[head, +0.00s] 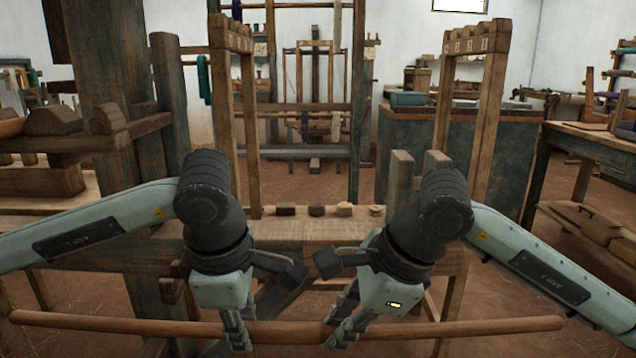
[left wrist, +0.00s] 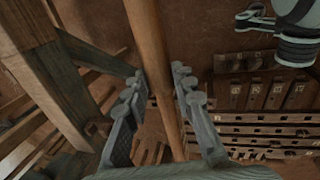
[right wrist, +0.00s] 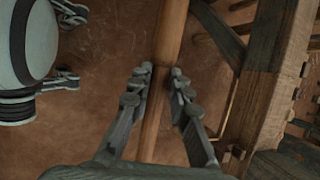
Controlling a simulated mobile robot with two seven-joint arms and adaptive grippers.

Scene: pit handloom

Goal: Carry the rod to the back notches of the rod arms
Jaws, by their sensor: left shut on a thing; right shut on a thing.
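The rod (head: 130,324) is a long brown wooden pole lying level across the bottom of the head view. My left gripper (head: 238,336) is shut on the rod left of its middle. My right gripper (head: 342,332) is shut on it a little further right. In the left wrist view the rod (left wrist: 148,45) runs between the two fingers; in the right wrist view the rod (right wrist: 170,35) does too. Two wooden frames with notched, marked top bars, likely the rod arms, stand at left (head: 231,38) and right (head: 478,40), higher and further off than the rod.
A wooden beam (head: 310,228) with several small blocks (head: 316,210) on it crosses beyond my grippers. A thick post (head: 110,60) stands at left. A dark cabinet (head: 410,125) and a bench (head: 590,140) stand at right. Open space lies between the two notched frames.

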